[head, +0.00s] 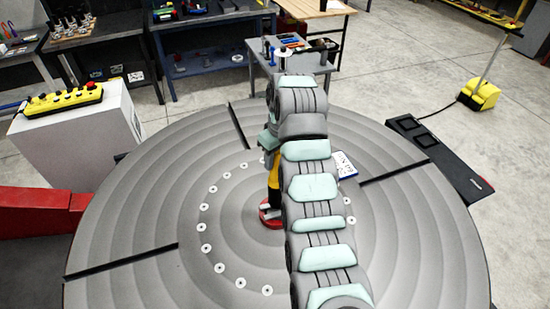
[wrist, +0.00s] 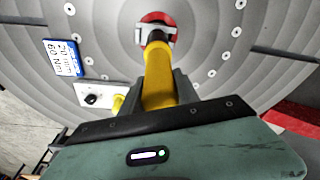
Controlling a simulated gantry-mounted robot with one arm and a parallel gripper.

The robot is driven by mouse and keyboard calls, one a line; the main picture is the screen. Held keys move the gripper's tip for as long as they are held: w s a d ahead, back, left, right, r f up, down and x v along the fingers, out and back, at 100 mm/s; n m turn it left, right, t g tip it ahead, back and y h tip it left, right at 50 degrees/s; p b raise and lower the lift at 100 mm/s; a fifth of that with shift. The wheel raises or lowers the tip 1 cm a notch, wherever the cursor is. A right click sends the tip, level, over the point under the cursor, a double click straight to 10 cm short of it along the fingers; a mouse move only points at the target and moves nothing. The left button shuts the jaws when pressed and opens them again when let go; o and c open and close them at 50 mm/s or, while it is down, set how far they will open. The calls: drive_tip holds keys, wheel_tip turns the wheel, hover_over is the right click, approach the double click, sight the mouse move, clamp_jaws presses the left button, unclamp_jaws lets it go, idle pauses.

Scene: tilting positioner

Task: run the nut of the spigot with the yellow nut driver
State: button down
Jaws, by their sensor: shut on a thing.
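The yellow nut driver (wrist: 160,78) is held between the fingers of my gripper (wrist: 165,92) in the wrist view. Its dark far end points at the red spigot (wrist: 146,20), which has a pale bracket-like part. The driver's end covers the nut, so I cannot tell whether it is seated on it. In the head view the spigot (head: 268,222) stands near the middle of the round grey table (head: 130,240). A strip of the yellow driver (head: 274,172) shows directly above it beside my arm. My arm hides most of the gripper there.
A blue-edged label card (wrist: 64,58) reading 20 mm, 60 Nm is beside a white box with a black knob (wrist: 92,98). Pale bolts ring the table's middle. A yellow pendant (head: 62,98) lies on a white cabinet at left. A tool cart (head: 290,62) stands behind the table.

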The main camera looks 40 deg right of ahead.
drive_tip(key=shift+s+r, duration=0.2)
drive_tip(key=shift+r, duration=0.05)
idle(0.8)
drive_tip(key=shift+r+p, duration=0.45)
drive_tip(key=shift+p, duration=0.15)
wheel_tip(320, 180, up, 5)
drive_tip(key=p, duration=0.5)
drive_tip(key=shift+r, duration=0.1)
